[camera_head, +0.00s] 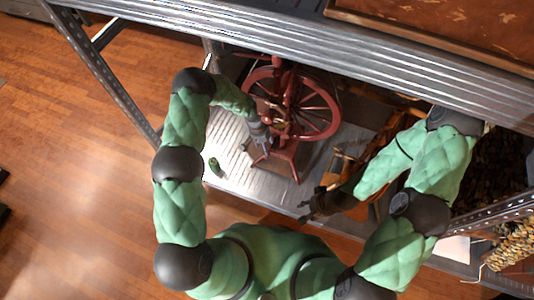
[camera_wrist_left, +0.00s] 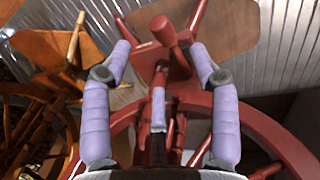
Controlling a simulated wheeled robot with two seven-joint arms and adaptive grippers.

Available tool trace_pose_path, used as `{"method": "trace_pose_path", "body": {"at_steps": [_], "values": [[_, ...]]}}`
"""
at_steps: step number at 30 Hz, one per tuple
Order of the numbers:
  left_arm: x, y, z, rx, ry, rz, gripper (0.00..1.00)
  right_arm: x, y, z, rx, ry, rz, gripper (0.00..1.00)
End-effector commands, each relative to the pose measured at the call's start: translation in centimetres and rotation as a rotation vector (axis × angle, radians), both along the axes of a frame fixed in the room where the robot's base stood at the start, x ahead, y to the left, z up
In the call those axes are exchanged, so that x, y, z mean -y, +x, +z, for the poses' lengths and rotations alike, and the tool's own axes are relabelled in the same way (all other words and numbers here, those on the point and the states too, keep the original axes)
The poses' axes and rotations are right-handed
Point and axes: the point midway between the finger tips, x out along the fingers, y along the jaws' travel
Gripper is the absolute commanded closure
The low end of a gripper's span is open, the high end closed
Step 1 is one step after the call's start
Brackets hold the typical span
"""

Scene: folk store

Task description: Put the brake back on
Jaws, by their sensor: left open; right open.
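A dark red spinning wheel (camera_head: 292,103) stands on the metal shelf. I cannot tell which part is the brake. My left gripper (camera_head: 266,148) is open at the front of the spinning wheel's frame. In the left wrist view, my left gripper (camera_wrist_left: 160,48) has its fingers spread on both sides of a red knobbed post (camera_wrist_left: 163,31), apparently with nothing gripped. The red wheel rim (camera_wrist_left: 258,122) curves below it. My right gripper (camera_head: 308,206) is open and empty at the shelf's front edge.
The metal shelf (camera_head: 232,185) has bare room left of the spinning wheel. A small green item (camera_head: 214,166) lies there. Brown wooden pieces (camera_head: 345,165) stand to the right. A metal beam (camera_head: 250,25) crosses above, and a slanted post (camera_head: 100,75) stands at the left.

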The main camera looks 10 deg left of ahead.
Motion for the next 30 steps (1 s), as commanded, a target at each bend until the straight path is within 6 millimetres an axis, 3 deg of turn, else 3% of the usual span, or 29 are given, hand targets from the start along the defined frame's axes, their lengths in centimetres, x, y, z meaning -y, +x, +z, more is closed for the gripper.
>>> {"method": "trace_pose_path", "body": {"at_steps": [1, 6, 12, 25, 26, 30], "values": [[0.2, -0.1, -1.4, -0.002, 0.000, 0.000, 0.40, 0.0, 0.0, -0.7, 0.000, 0.000, 0.000, 0.51], [0.7, -0.1, -4.3, 0.000, -0.001, 0.001, 0.40, 0.0, 0.0, -1.8, 0.000, 0.000, 0.000, 0.51], [1.1, -0.1, -6.6, 0.001, 0.000, 0.001, 0.40, 0.0, 0.0, -2.6, 0.000, 0.000, 0.000, 0.51], [1.3, -0.1, -7.3, 0.002, 0.000, 0.001, 0.40, 0.0, 0.0, -2.8, 0.000, 0.000, 0.000, 0.51], [1.3, -0.1, -7.3, 0.002, 0.000, 0.001, 0.42, 0.0, 0.0, -2.8, 0.000, 0.000, 0.000, 0.51], [1.3, -0.2, -7.3, 0.002, 0.000, 0.001, 0.82, 0.0, 0.0, -2.8, 0.000, 0.000, 0.000, 0.51]]}}
